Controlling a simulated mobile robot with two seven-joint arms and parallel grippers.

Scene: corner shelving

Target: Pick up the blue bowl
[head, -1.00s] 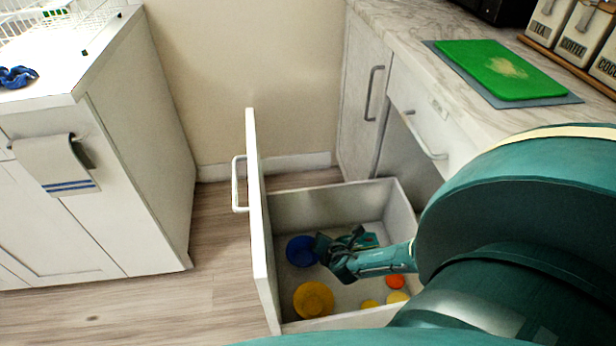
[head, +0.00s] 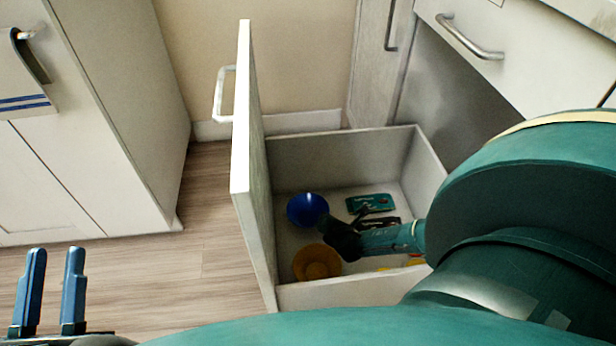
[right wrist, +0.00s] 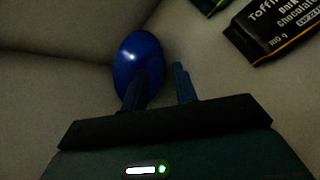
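The blue bowl (head: 302,209) sits in the open drawer, near its back left corner. It also shows in the right wrist view (right wrist: 132,58). My right gripper (head: 328,224) reaches into the drawer at the bowl's near right edge. In the right wrist view its fingers (right wrist: 159,87) are apart, so it is open. One finger overlaps the bowl there and the other stands to the right of it; I cannot tell whether they touch it. My left gripper (head: 52,290) is open and empty over the floor at the lower left.
The drawer's tall front panel (head: 250,170) stands left of the bowl. A yellow bowl (head: 316,262) lies nearer in the drawer. A teal package (head: 371,203) and a dark chocolate package (right wrist: 270,28) lie to the right. My right arm hides part of the drawer.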

